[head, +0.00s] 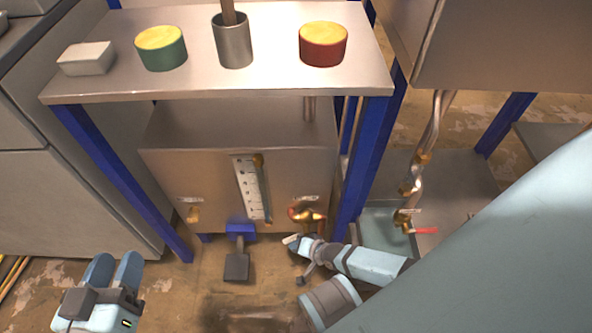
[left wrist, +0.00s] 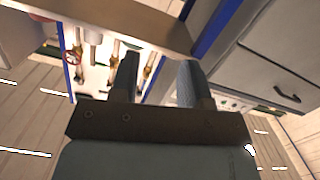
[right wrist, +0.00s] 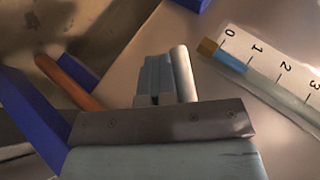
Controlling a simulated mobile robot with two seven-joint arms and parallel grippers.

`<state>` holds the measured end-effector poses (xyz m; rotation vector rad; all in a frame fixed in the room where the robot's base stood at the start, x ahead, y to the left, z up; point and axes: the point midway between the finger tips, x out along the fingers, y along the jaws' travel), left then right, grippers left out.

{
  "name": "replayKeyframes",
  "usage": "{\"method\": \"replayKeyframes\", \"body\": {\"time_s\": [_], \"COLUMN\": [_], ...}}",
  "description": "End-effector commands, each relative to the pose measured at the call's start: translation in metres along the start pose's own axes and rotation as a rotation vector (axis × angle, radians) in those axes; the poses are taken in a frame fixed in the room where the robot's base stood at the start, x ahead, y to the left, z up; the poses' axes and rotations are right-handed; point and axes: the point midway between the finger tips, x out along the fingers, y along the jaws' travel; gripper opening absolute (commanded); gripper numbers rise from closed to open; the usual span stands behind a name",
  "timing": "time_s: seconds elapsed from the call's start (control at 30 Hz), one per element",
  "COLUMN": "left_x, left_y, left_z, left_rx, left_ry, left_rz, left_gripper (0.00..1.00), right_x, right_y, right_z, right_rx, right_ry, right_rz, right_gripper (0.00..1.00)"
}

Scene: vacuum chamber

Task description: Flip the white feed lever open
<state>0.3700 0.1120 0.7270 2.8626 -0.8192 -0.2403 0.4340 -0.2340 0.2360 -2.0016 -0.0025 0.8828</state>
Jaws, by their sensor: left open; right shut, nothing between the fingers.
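A short white bar, which looks like the white feed lever (head: 291,239), shows beside the tip of my right gripper (head: 302,246), just below the brass valve (head: 307,214) at the tank's lower right. In the right wrist view, a pale rounded bar (right wrist: 183,73) lies right alongside the shut fingers of my right gripper (right wrist: 156,78). I cannot tell whether they touch. The lever's joint with the valve is hidden. My right gripper holds nothing. My left gripper (head: 113,270) is open and empty over the floor at lower left; its spread fingers also show in the left wrist view (left wrist: 158,80).
The tabletop (head: 190,85) and blue legs (head: 365,150) frame the tank. A red lever (head: 425,230) is at right.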

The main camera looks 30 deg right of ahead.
Motion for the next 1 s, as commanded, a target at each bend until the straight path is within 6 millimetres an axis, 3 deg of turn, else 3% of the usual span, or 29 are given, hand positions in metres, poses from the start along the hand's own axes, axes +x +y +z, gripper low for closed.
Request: {"method": "replayKeyframes", "body": {"time_s": [0.17,0.4,0.6,1.0], "left_x": [0.002,0.009,0.013,0.014], "left_y": [-0.005,-0.017,-0.024,-0.026], "left_z": [0.006,-0.003,-0.010,-0.020], "left_rx": [0.041,0.193,0.297,0.343], "left_ry": [0.024,0.112,0.166,0.200], "left_rz": [-0.005,-0.007,-0.011,-0.013], "left_gripper": [0.43,0.43,0.43,0.43], "right_x": [0.002,0.004,0.004,-0.003], "right_y": [-0.004,-0.017,-0.029,-0.045], "right_z": [0.002,0.003,0.002,-0.001], "right_rx": [0.028,0.118,0.253,0.313], "right_ry": [0.000,0.005,0.011,0.016], "right_rz": [-0.067,-0.240,-0.496,-0.604], "right_gripper": [0.00,0.00,0.00,0.00]}}
